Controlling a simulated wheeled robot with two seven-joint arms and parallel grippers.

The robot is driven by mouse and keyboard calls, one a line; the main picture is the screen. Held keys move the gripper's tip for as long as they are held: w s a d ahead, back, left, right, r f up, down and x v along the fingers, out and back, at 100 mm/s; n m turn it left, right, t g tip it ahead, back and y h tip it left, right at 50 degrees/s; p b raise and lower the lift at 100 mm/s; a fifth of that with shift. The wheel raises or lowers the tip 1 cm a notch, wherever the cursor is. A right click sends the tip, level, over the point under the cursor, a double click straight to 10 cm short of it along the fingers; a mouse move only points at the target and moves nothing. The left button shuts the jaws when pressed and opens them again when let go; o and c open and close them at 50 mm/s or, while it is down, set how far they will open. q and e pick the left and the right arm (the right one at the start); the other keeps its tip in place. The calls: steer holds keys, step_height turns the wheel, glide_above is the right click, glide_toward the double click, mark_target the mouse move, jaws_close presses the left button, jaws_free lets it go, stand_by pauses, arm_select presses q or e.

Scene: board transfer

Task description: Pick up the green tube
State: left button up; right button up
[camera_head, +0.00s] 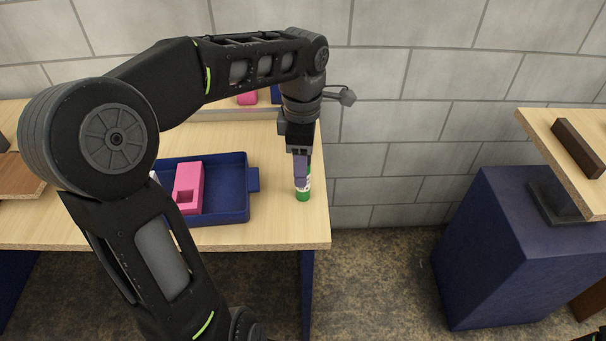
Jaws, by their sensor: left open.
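The green tube (303,194) stands upright on the wooden table near its right edge, with a pale band around its middle. My left gripper (301,180) points down right at the tube, its purple-grey fingers overlapping the tube's upper part in this view. The fingers are open. They hide much of the tube, and I cannot tell whether they touch it.
A blue tray (233,217) with a pink block (188,187) in it lies left of the tube on the table (285,230). A grey block wall stands behind. A blue cabinet (495,255) and another wooden surface (545,135) are at the right, across a floor gap.

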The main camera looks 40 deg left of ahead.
mark_target(302, 194)
arm_select(q)
steer(key=shift+d+f, duration=0.1)
steer(key=shift+f, duration=1.9)
jaws_close()
